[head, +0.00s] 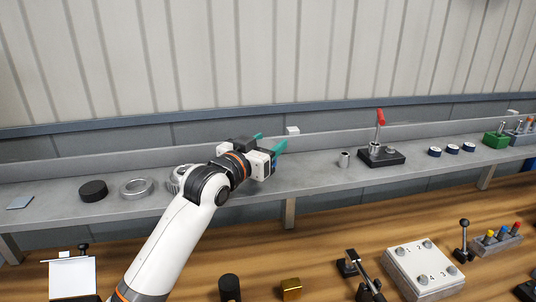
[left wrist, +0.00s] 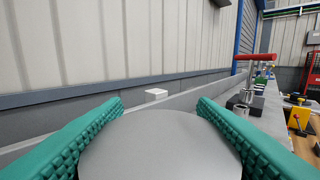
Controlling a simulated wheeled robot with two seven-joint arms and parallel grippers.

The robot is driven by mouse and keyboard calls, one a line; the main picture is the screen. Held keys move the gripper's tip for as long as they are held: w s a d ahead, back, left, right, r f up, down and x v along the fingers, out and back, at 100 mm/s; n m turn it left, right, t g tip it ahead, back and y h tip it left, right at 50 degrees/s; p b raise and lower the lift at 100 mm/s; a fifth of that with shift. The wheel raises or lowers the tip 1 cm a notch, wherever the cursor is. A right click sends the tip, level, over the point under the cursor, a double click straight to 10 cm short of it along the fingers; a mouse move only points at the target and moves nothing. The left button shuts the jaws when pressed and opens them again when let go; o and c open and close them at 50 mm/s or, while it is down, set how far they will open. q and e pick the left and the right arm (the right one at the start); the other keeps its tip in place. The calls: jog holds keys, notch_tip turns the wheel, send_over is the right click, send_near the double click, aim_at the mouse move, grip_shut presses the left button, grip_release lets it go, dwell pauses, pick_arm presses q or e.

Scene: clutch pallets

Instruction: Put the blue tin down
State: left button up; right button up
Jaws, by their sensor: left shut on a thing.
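My left gripper (head: 270,142) reaches in from the left over the grey shelf (head: 315,177), with its teal fingers pointing away to the right. In the left wrist view, the ribbed teal fingers stand on both sides of a round, flat grey top (left wrist: 160,146), and the gripper is shut on it. I take this to be the blue tin; its side is hidden in the wrist view. In the head view, the gripper hides nearly all of it. I cannot tell whether its underside touches the shelf. My right gripper is not in view.
A red-handled lever on a black base (head: 381,154) and a small metal cylinder (head: 344,159) stand to the right. A small white block (head: 293,130) is behind the gripper. A metal ring (head: 137,188) and black disc (head: 93,191) lie left. Shelf before the cylinder is clear.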

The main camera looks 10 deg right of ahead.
pick_arm(q)
notch_tip(320, 180, down, 2)
jog(key=shift+s+f, duration=0.1)
jog(key=shift+f, duration=0.45)
jog(key=o, duration=1)
jog(key=b+v, duration=0.2)
jog(key=v, duration=1)
